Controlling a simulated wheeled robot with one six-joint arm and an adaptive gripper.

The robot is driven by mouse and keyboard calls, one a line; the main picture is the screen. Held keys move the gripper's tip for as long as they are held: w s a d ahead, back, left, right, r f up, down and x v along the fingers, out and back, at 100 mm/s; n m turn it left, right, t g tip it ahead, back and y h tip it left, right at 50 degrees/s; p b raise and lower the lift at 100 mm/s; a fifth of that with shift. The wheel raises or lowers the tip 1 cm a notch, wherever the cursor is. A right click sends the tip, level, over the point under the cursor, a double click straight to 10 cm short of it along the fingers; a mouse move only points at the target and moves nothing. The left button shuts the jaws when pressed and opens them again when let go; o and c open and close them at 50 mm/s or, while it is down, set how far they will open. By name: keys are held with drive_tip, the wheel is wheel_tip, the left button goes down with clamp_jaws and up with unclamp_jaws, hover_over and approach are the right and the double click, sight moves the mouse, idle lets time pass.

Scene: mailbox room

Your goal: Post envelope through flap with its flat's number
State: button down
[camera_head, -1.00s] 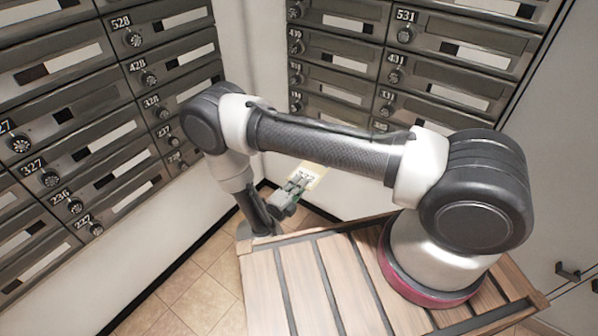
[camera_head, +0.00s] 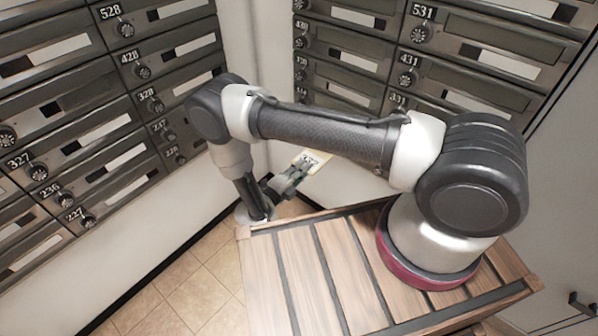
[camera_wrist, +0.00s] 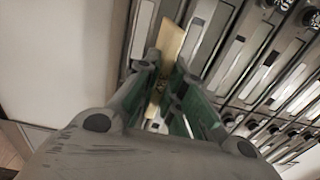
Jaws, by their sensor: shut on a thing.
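My gripper (camera_head: 289,182) is low beyond the wooden top, shut on a cream envelope (camera_head: 311,161). The envelope carries a dark number that is too small to read surely in the head view. In the wrist view the envelope (camera_wrist: 169,48) stands edge-on between the green-lined fingers (camera_wrist: 165,98), pointing away from my gripper. Mailboxes with flaps and number plates cover the left wall (camera_head: 90,120) and the right wall (camera_head: 440,60). Readable plates include 528, 428, 328, 327 and 227 at left, and 531 and 431 at right. My arm hides some lower boxes in the corner.
A slatted wooden top (camera_head: 290,270) lies below my arm. Tiled floor (camera_head: 190,295) shows open at the lower left. A plain pale wall stands below the mailboxes, and a panel with a dark handle (camera_head: 582,305) is at the right.

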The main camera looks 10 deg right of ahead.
drive_tip(key=shift+x, duration=4.1)
drive_tip(key=shift+d, duration=0.1)
drive_tip(key=x, duration=1)
drive_tip(key=shift+f, duration=0.15)
drive_tip(key=c, duration=1.4)
unclamp_jaws()
drive_tip(key=shift+w, duration=0.15)
drive_tip(key=shift+c, duration=0.2)
drive_tip(key=shift+d, duration=0.1)
drive_tip(key=shift+v, duration=4.55)
clamp_jaws()
